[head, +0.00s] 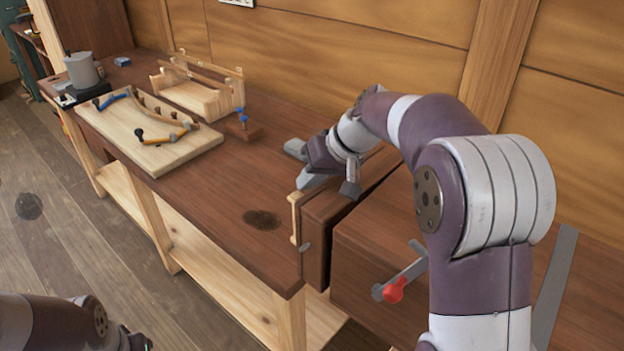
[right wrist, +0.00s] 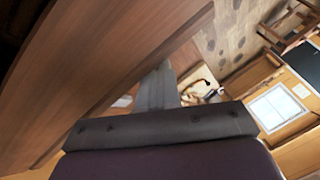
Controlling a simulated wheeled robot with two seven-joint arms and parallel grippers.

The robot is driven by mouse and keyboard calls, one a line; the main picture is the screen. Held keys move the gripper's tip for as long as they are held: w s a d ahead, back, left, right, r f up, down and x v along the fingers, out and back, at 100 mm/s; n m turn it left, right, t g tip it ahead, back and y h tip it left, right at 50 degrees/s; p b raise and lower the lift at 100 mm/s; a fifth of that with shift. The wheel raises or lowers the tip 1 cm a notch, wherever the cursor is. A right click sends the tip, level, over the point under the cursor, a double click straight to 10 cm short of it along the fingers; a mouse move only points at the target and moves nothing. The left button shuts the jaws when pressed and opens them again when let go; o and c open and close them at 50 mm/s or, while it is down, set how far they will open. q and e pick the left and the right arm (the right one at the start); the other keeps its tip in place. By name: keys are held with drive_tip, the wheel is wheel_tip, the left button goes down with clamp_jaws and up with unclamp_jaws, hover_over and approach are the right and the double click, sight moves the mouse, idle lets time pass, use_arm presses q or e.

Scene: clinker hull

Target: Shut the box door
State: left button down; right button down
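The wooden box (head: 385,235) stands at the bench's right end. Its door looks like the thick dark slab (head: 316,250), with a pale wooden handle (head: 295,218) on its outer face and a dark gap between slab and box. A lever with a red knob (head: 394,290) is on the box. My right gripper (head: 303,165) is at the slab's upper far side, its two grey fingers apart and nothing seen between them. I cannot tell whether it touches. In the right wrist view a wooden panel (right wrist: 95,75) fills the left, close beside the finger. My left gripper is out of frame.
The workbench (head: 215,205) holds a pale board with clamps (head: 160,145), a wooden jig (head: 200,95), a small blue clamp (head: 242,118) and a grey pot (head: 82,70). The bench top left of the slab is clear. A wooden wall rises behind.

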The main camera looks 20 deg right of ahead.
drive_tip(key=shift+s+a+f, duration=0.1)
drive_tip(key=shift+s+f, duration=0.1)
drive_tip(key=shift+f, duration=0.55)
drive_tip(key=p+v, duration=0.8)
drive_tip(key=v, duration=0.1)
drive_tip(key=w+p+v, duration=0.1)
drive_tip(key=p+v, duration=0.3)
drive_tip(key=shift+s+r, duration=0.15)
drive_tip(key=shift+r, duration=0.4)
